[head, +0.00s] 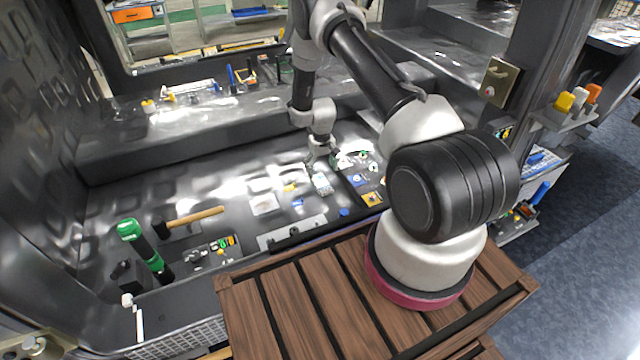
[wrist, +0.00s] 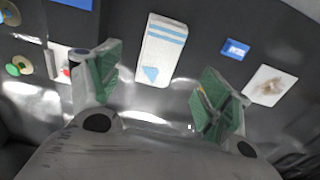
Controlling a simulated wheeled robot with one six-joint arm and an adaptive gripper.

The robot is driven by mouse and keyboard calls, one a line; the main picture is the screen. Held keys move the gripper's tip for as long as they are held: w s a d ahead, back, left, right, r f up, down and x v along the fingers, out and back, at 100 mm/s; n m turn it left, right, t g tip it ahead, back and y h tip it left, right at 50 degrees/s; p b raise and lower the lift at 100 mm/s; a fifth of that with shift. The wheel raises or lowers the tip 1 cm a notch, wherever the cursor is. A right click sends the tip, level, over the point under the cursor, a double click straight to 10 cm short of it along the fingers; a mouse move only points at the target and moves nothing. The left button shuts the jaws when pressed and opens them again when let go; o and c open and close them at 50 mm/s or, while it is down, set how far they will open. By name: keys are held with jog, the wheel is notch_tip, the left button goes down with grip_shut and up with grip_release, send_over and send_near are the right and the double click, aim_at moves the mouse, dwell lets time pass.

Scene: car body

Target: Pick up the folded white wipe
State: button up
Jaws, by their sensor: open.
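The folded white wipe (wrist: 163,45) has blue stripes and a blue triangle mark, and it lies flat on the dark floor of the car body. In the wrist view it is beyond the gap between my fingertips, roughly centred. The wipe also shows in the head view (head: 322,184), just below my gripper (head: 320,156). In the wrist view my gripper (wrist: 158,86) is open, with green finger pads on either side and nothing between them. The wipe appears apart from both fingers.
A small blue item (wrist: 236,48) and a stained white square (wrist: 269,86) lie right of the wipe in the wrist view. In the head view, a dark tray (head: 362,178) with small parts is close on the right.

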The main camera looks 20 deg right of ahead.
aim_at(321, 181)
jog(key=f, duration=0.7)
jog(key=shift+w+f, duration=0.15)
jog(key=shift+w, duration=0.15)
jog(key=c, duration=0.9)
